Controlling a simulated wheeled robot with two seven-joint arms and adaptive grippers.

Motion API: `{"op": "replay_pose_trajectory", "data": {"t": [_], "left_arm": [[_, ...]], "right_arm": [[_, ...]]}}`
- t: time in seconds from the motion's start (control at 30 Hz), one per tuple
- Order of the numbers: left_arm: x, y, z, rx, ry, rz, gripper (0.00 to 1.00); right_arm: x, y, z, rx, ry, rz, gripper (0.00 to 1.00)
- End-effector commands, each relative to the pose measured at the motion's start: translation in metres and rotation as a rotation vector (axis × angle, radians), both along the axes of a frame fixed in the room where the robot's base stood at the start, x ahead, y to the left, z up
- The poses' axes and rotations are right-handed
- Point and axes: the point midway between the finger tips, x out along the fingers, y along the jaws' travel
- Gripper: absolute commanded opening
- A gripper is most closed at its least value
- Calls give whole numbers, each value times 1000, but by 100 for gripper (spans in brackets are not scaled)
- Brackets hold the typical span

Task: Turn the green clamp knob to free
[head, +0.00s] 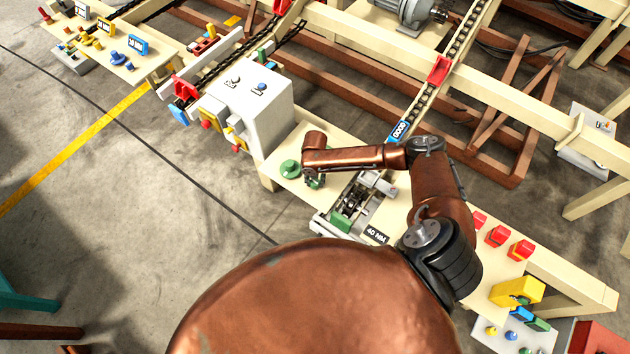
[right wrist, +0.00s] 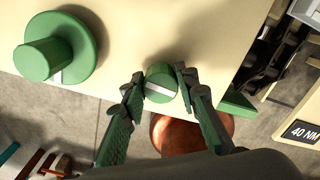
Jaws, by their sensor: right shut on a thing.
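A small round green knob (right wrist: 161,82) with a white stripe across its face shows in the right wrist view, near the edge of the cream bench. My right gripper (right wrist: 160,84) is shut on it, with a green-padded finger on either side. In the head view my right gripper (head: 314,181) points down at the bench, and the knob is mostly hidden there. A wider green disc with a cylinder on it (right wrist: 55,48) stands to the left of the gripper, apart from it. It also shows in the head view (head: 290,168). My left gripper is not in view.
A fixture marked 40 NM (head: 377,234) stands close to the right of my gripper. A white machine box (head: 262,108) stands to the left behind it. Red blocks (head: 498,236) and a yellow block (head: 517,291) are at the right. Open floor lies to the left.

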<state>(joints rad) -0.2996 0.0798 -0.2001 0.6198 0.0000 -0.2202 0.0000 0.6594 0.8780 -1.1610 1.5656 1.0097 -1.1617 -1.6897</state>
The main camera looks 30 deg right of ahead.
Motion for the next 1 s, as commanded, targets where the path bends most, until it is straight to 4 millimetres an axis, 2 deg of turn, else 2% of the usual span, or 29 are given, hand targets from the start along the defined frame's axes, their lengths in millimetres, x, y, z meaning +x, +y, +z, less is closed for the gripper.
{"op": "replay_pose_trajectory", "data": {"t": [0.3,0.8,0.83,1.0], "left_arm": [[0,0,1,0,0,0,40],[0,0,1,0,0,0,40],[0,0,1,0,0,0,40],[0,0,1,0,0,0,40]], "right_arm": [[0,0,0,0,0,103,4],[0,0,0,-1,1,120,4],[0,0,0,-1,1,120,29],[0,0,0,0,0,119,41]]}}
